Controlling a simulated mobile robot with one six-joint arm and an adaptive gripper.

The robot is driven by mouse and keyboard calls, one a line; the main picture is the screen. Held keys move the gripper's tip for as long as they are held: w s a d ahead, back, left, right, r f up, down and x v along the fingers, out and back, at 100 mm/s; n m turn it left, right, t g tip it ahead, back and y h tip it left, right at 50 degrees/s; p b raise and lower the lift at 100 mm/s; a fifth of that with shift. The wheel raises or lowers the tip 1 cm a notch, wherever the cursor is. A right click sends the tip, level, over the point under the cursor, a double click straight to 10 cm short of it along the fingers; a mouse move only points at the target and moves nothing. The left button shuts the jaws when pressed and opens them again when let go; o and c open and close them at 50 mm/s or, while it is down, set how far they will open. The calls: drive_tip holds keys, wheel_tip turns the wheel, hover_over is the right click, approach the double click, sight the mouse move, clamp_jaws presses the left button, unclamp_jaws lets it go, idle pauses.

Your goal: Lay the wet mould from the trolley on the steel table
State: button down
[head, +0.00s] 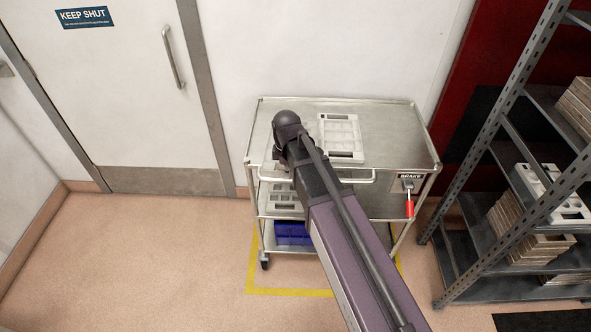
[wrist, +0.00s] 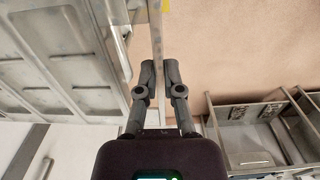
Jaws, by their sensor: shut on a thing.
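My gripper (wrist: 160,68) is shut on a thin pale edge in the wrist view. This seems to be the rim of a mould, a grey panel with recessed cells (wrist: 58,48) that spreads to the left. In the head view my arm hides the fingers, over the left part of the trolley top. A pale mould with cells (head: 341,138) lies on the trolley (head: 395,145) just right of my wrist; I cannot tell whether it is the held one. Another pale piece is partly hidden beside it. I cannot make out the steel table.
More moulds (head: 284,197) and a blue container (head: 293,234) sit on the trolley's lower shelves. A red brake lever (head: 409,207) is at its right corner. A metal rack (head: 487,155) with stacked boards stands at the right. A door (head: 110,85) is at the left; the floor before it is clear.

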drive_tip(key=m, duration=0.5)
drive_tip(key=shift+w+d+f+b, duration=0.1)
drive_tip(key=shift+d+f+b, duration=0.2)
drive_tip(key=shift+f+b, duration=0.1)
drive_tip(key=m, duration=0.5)
drive_tip(key=shift+d+f+b, duration=0.3)
drive_tip(key=shift+f, duration=0.05)
